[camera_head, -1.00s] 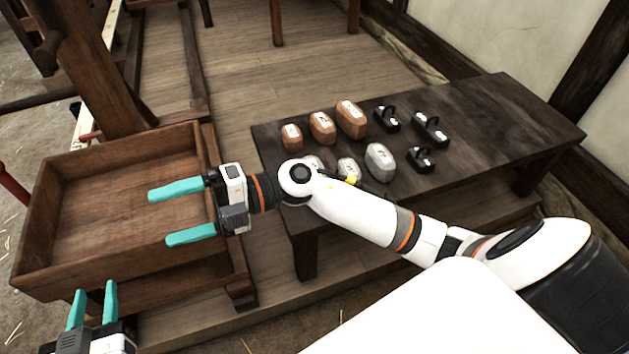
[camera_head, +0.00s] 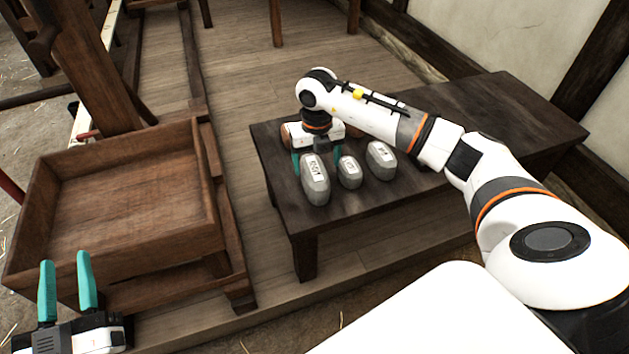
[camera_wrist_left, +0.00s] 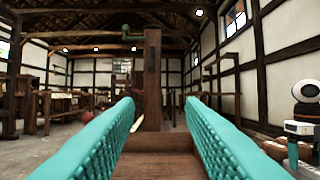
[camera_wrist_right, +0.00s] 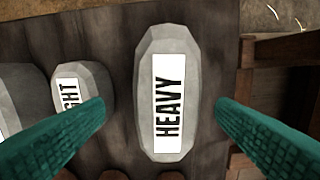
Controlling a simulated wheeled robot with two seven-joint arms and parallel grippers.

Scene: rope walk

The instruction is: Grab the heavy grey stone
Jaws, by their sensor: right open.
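The heavy grey stone (camera_wrist_right: 150,100), a faceted block with a white label reading HEAVY, lies on the dark bench. In the right wrist view it sits between my open fingers, touching neither. In the head view it is the leftmost grey stone (camera_head: 316,188). My right gripper (camera_head: 315,162) is over its far end, pointing down, open and empty. A smaller grey stone (camera_wrist_right: 62,75), its label partly hidden by a finger, lies beside it. My left gripper (camera_head: 64,282) is open and empty at lower left; its fingers also show apart in the left wrist view (camera_wrist_left: 159,110).
Two more grey stones, a small one (camera_head: 349,172) and a larger one (camera_head: 380,160), stand to the right on the bench (camera_head: 480,130). My right arm hides most of the brown stones and the black weights behind. An empty wooden tray (camera_head: 120,200) stands left of the bench.

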